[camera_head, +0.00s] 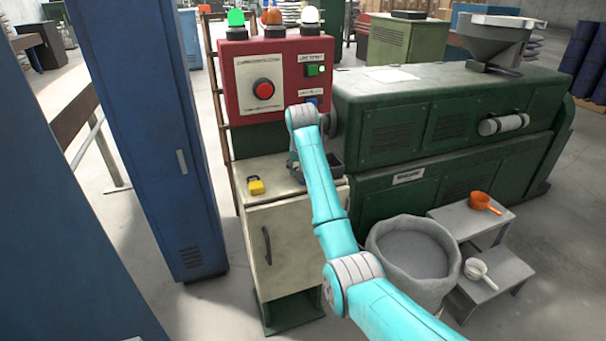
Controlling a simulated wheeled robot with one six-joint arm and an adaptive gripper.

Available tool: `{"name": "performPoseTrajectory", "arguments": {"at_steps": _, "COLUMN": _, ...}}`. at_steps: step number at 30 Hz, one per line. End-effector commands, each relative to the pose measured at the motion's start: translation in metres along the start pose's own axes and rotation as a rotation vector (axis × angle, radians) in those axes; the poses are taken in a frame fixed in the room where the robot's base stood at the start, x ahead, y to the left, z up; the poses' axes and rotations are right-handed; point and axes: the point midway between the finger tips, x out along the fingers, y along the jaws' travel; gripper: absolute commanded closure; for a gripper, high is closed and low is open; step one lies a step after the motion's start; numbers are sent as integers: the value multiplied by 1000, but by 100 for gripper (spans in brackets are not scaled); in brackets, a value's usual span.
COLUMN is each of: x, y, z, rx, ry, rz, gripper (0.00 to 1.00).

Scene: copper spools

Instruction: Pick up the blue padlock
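A yellow padlock (256,186) lies on the top of the cream cabinet (285,230).
The red control panel (278,80) rises behind. A tall blue locker (150,140) stands left, a green machine (440,120) right. A grey tub (377,243) and steps (510,268) stand on the floor at right.

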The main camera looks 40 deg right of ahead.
Motion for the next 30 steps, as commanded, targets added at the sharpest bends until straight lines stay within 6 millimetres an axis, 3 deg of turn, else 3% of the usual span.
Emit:
{"name": "performPoseTrajectory", "arguments": {"at_steps": 9, "x": 7, "y": 1, "z": 4, "rx": 1, "ry": 1, "rz": 0, "gripper": 37}}
{"name": "performPoseTrajectory", "arguments": {"at_steps": 16, "x": 7, "y": 1, "z": 4, "rx": 1, "ry": 1, "rz": 0, "gripper": 93}}
{"name": "performPoseTrajectory", "arguments": {"at_steps": 25, "x": 4, "y": 1, "z": 2, "rx": 1, "ry": 2, "rz": 0, "gripper": 93}}
{"name": "performPoseTrajectory", "arguments": {"at_steps": 30, "x": -16, "y": 1, "z": -7, "rx": 1, "ry": 5, "rz": -1, "gripper": 93}}
